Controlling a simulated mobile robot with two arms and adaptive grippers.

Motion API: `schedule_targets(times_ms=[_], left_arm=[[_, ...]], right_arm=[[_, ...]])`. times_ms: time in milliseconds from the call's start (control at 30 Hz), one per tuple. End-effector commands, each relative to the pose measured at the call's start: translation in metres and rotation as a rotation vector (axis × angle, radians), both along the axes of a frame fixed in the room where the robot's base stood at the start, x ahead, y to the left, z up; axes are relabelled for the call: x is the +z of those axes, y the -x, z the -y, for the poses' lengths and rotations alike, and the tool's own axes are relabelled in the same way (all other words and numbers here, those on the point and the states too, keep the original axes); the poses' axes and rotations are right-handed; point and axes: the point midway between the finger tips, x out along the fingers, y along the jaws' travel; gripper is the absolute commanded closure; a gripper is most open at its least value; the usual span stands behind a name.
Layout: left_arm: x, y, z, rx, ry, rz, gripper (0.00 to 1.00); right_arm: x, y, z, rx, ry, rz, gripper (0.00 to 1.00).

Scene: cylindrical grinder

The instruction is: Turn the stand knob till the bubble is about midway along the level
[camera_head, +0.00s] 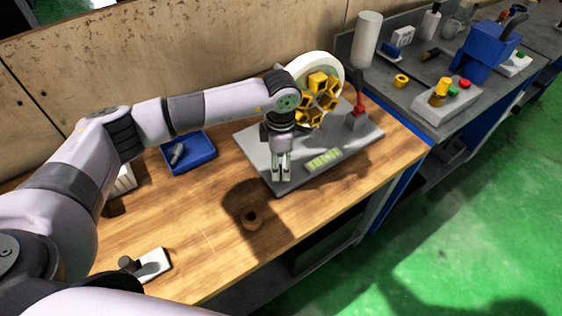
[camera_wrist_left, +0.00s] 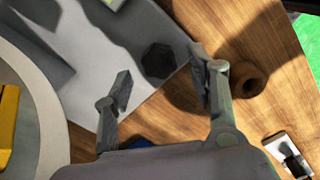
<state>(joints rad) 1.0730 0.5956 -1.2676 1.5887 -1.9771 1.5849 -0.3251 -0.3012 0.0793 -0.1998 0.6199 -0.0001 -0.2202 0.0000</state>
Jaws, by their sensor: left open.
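The grey stand (camera_head: 345,150) lies on the wooden bench and carries a white wheel (camera_head: 341,70) with yellow blocks inside. The green level (camera_head: 323,160) is set near its front edge; the bubble is too small to make out. My left gripper (camera_head: 281,176) points down over the stand's front corner, left of the level, open and empty. In the left wrist view, the dark six-sided knob (camera_wrist_left: 158,62) shows at the stand's corner, between the open fingertips (camera_wrist_left: 160,77). I cannot tell whether the fingers reach down to its height. In the head view my gripper hides the knob. My right gripper is not seen.
A wooden ring (camera_head: 251,218) lies in front of the stand. A blue tray (camera_head: 205,150) is to its left, and a white block with a black knob (camera_head: 153,264) is near the front. A red-handled lever (camera_head: 358,108) stands at the stand's right. The grey table (camera_head: 405,105) is beyond.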

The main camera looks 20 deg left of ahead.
Motion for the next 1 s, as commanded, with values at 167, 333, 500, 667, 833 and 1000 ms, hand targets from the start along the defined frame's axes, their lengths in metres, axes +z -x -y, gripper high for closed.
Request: schedule_targets(times_ms=[167,333,500,667,833,1000], left_arm=[[-0.017,0.0,0.001,0.001,0.0,-0.001,0.47],[-0.022,0.0,0.0,0.0,0.001,0.0,0.47],[-0.022,0.0,0.0,0.0,0.001,0.0,0.47],[-0.022,0.0,0.0,0.0,0.001,0.0,0.57],[-0.022,0.0,0.0,0.0,0.001,0.0,0.69],[-0.021,0.0,0.0,0.0,0.001,0.0,0.8]], right_arm=[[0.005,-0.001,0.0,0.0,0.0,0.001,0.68],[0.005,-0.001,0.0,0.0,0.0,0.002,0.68],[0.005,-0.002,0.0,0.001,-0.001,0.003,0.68],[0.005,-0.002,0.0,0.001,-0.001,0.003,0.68],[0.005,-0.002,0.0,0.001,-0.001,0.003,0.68],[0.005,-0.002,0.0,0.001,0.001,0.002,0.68]])
